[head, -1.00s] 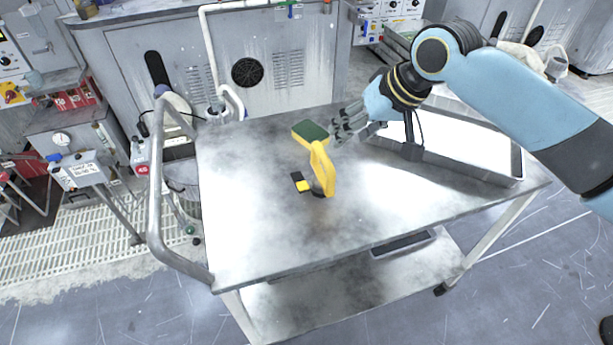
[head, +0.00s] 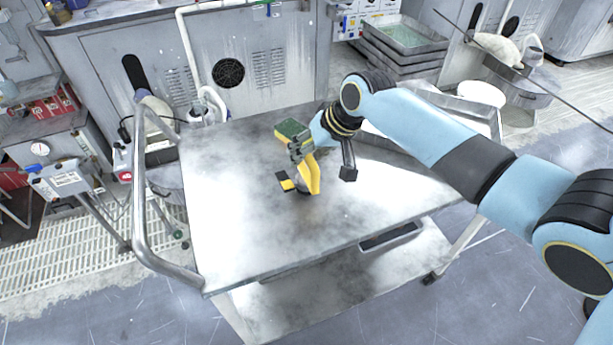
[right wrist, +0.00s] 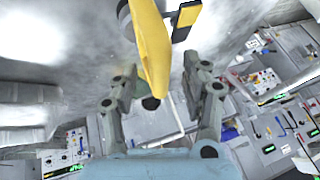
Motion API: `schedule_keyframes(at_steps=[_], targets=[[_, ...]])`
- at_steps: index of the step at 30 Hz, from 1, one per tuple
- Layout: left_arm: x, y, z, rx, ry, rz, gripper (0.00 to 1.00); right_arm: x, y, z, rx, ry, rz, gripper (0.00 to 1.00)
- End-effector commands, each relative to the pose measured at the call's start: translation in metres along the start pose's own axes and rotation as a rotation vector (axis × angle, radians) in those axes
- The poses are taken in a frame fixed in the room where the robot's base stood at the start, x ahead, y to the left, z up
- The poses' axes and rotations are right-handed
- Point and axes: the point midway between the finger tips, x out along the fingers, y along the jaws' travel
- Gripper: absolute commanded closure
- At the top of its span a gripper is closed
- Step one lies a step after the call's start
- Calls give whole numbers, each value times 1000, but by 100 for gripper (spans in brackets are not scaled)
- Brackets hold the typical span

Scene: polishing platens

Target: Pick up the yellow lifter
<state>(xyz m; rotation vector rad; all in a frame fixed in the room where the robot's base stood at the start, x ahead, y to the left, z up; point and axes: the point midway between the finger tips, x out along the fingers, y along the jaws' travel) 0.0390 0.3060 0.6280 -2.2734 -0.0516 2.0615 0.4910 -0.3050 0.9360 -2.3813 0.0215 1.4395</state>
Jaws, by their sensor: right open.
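In the right wrist view the lifter (right wrist: 152,48) extends between the two spread fingers of my right gripper (right wrist: 161,78). The fingers are open, with gaps showing on both sides. My left gripper is not in view.
A shallow tray (head: 493,127) sits at the cart's right end, partly behind my right arm. A bent rail (head: 139,200) edges the left side. The front of the top is clear.

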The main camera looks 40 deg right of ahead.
Motion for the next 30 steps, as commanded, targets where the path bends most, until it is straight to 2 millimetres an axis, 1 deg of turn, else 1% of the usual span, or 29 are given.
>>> schedule_keyframes(at_steps=[1, 2, 12, 30], targets=[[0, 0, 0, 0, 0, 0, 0, 0, 0, 0, 0, 0, 0, 53], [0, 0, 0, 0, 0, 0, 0, 0, 0, 0, 0, 0, 0, 55], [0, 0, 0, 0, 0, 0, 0, 0, 0, 0, 0, -1, 0, 100], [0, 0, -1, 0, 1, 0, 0, -2, -1, -2, -1, 4, -2, 100]])
